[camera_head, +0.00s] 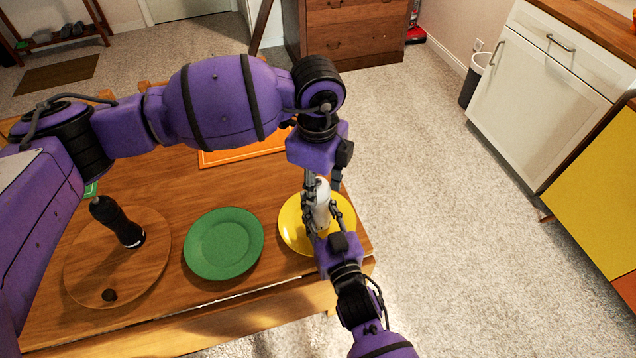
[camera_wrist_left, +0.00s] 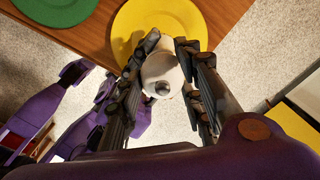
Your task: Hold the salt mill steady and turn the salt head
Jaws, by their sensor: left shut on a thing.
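The white salt mill (camera_head: 321,207) stands upright on the yellow plate (camera_head: 290,238) at the table's right end. My left gripper (camera_head: 322,184) reaches down from above and is shut on the mill's upper part. In the left wrist view, the white salt head (camera_wrist_left: 160,78) with a small grey knob shows between the left fingers (camera_wrist_left: 166,52). My right gripper (camera_head: 323,222) comes from the front, with its fingers on both sides of the mill's lower body, and looks shut on it. The fingers hide part of the mill.
A green plate (camera_head: 223,244) lies left of the yellow one. A dark pepper mill (camera_head: 118,222) stands on a round wooden board (camera_head: 85,275), with a small dark knob (camera_head: 109,295) near it. An orange mat (camera_head: 245,152) lies behind. Carpet is clear to the right.

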